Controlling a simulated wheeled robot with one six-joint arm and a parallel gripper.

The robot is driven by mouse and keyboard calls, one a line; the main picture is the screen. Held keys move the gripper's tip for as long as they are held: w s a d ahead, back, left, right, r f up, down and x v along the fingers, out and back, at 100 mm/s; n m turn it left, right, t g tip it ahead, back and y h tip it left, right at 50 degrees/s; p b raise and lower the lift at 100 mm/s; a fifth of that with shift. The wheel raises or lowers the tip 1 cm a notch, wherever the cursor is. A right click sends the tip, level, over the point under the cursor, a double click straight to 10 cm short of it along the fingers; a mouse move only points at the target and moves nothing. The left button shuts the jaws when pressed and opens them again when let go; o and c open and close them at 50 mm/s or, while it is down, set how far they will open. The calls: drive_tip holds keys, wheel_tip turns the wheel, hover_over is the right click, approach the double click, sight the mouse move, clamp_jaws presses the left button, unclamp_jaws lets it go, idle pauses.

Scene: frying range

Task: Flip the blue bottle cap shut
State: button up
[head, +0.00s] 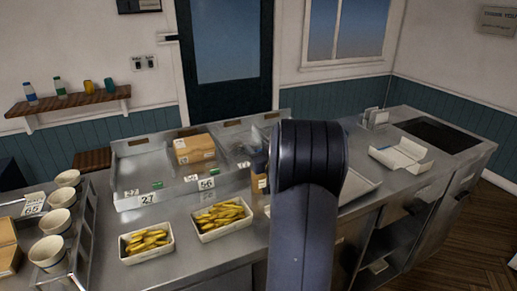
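A small pale bottle with a blue cap (29,92) stands upright at the left end of the wooden wall shelf (70,101). It is too small to tell whether its cap is open or shut. My dark arm (305,200) rises through the middle of the view, well to the right of that shelf. My gripper does not show; the arm's own links hide whatever is behind them.
A green bottle (60,87), a yellow cup (88,87) and a green cup (109,85) share the shelf. The steel counter (185,255) holds two trays of yellow food (122,250), a cardboard box (194,149) and several bowls. An open white carton (399,158) lies at right.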

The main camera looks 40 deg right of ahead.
drive_tip(key=c, duration=0.8)
drive_tip(key=shift+f+b, duration=0.3)
drive_tip(key=shift+b, duration=0.75)
drive_tip(key=t+b, duration=0.1)
drive_tip(key=b, duration=0.1)
drive_tip(key=shift+s+f+h+b, duration=0.2)
drive_tip(key=shift+h+b, duration=0.1)
drive_tip(key=shift+b, duration=0.1)
drive_tip(key=b, duration=0.2)
drive_tip(key=t+b, duration=0.1)
drive_tip(key=b, duration=0.2)
drive_tip(key=shift+s+a+f, duration=0.1)
drive_tip(key=shift+f, duration=0.15)
drive_tip(key=t+b, duration=0.2)
drive_tip(key=b, duration=0.4)
drive_tip(key=shift+s+f, duration=0.1)
drive_tip(key=shift+s, duration=0.1)
drive_tip(key=t+b, duration=0.1)
drive_tip(key=b, duration=0.2)
drive_tip(key=shift+h, duration=0.3)
drive_tip(key=shift+s+r+t+b, duration=0.15)
drive_tip(key=shift+t+b, duration=0.25)
drive_tip(key=shift+b, duration=0.6)
drive_tip(key=shift+r, duration=0.1)
